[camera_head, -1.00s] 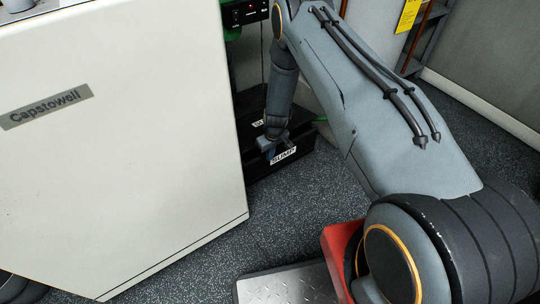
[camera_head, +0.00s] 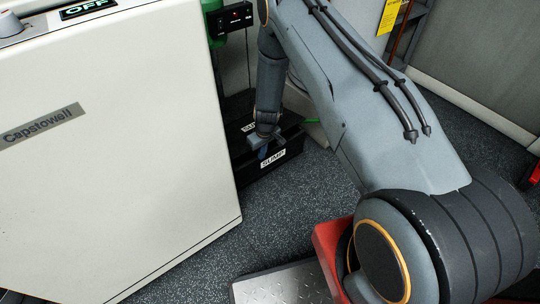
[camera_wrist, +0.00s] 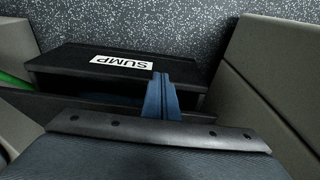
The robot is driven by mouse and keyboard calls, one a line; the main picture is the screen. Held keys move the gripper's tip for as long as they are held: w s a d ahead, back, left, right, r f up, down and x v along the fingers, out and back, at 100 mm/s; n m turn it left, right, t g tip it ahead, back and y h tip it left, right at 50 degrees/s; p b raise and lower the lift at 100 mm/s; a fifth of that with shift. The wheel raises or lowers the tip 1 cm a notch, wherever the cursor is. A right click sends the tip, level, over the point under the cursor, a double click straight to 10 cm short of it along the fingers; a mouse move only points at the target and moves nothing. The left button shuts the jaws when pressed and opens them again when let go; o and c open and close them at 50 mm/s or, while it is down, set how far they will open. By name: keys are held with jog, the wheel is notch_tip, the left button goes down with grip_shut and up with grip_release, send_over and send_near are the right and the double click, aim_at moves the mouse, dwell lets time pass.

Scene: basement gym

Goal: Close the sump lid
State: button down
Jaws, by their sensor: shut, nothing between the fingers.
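The sump (camera_head: 262,170) is a low black box on the floor beside the white cabinet, with a white SUMP label on its front. A second, partly hidden label shows further back, on a dark surface behind my gripper. In the wrist view a black panel (camera_wrist: 190,66) carries an upside-down SUMP label, and a dark gap lies below it. Which panel is the lid, and how far open it is, I cannot tell clearly. My gripper (camera_head: 264,150) is shut and empty over the sump; its blue fingers also show in the wrist view (camera_wrist: 162,95). Whether they touch the panel is unclear.
A green hose (camera_wrist: 14,80) runs beside the sump. Speckled floor (camera_head: 300,205) in front is clear.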

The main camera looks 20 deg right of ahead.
jog(key=s+d+r+p, duration=0.2)
jog(key=s+r+p, duration=0.1)
jog(key=s+p, duration=0.1)
jog(key=shift+s+d+r, duration=0.15)
jog(key=shift+s+r, duration=0.15)
jog(key=shift+s, duration=0.5)
notch_tip(320, 180, up, 13)
jog(key=b, duration=0.6)
send_over(247, 150)
jog(key=s, duration=0.1)
jog(key=f+b, duration=0.1)
jog(key=f, duration=0.3)
jog(key=f+b, duration=0.1)
jog(key=f, duration=0.3)
jog(key=w+f+b, duration=0.1)
jog(key=f, duration=0.3)
jog(key=shift+d, duration=0.1)
jog(key=shift+s+f, duration=0.15)
jog(key=shift+f, duration=0.45)
jog(key=shift+d+f, duration=0.1)
